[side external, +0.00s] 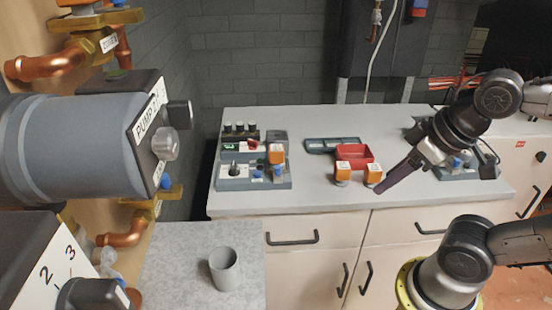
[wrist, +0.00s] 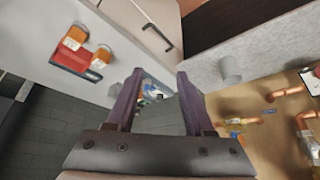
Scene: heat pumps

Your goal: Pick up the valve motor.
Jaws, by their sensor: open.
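Two orange-topped pieces with pale lower parts, which look like valve motors, stand on the worktop in front of a red bin: a left one (side external: 343,172) and a right one (side external: 374,174). Both also show at the upper left of the wrist view (wrist: 75,38). A third orange piece (side external: 276,154) sits on a grey fixture at the left. I cannot tell which one the task means. My gripper (side external: 380,190), with purple fingers, is beside the right orange piece in the side view. In the wrist view its fingers (wrist: 160,73) are apart with nothing held between them.
The red bin (side external: 355,156) and a dark tray (side external: 332,145) are behind the orange pieces. The grey fixture (side external: 240,183) carries knobs. A grey cup (side external: 224,268) stands on a lower counter. A large pump (side external: 90,145) fills the left foreground. The worktop's front middle is clear.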

